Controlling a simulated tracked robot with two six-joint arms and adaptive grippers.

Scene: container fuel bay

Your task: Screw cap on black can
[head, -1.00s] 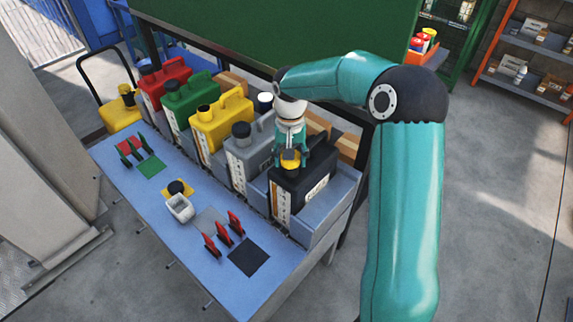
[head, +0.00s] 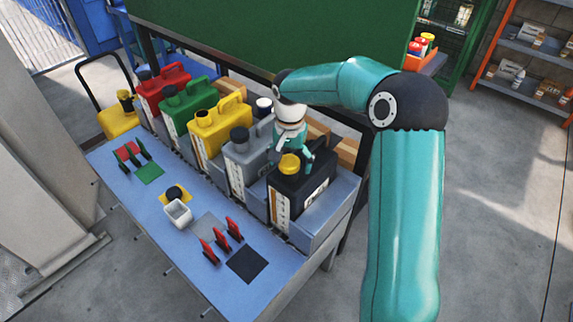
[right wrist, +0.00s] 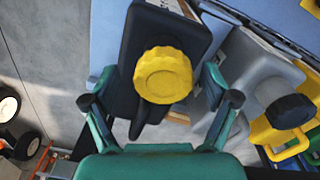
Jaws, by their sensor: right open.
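The black can (head: 297,188) stands in the nearest bay of the rack, with a yellow cap (head: 289,164) on top of its neck. In the right wrist view the cap (right wrist: 163,75) sits on the black can (right wrist: 152,22) and hides the spout. My right gripper (head: 292,158) is open above the can. In the right wrist view its fingers (right wrist: 160,100) are spread wide on either side of the cap, apart from it. I cannot tell how tightly the cap is seated. My left gripper is out of view.
A grey can (head: 249,158) with a dark cap stands beside the black can, then yellow (head: 221,128), green (head: 188,100) and red (head: 163,88) cans.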

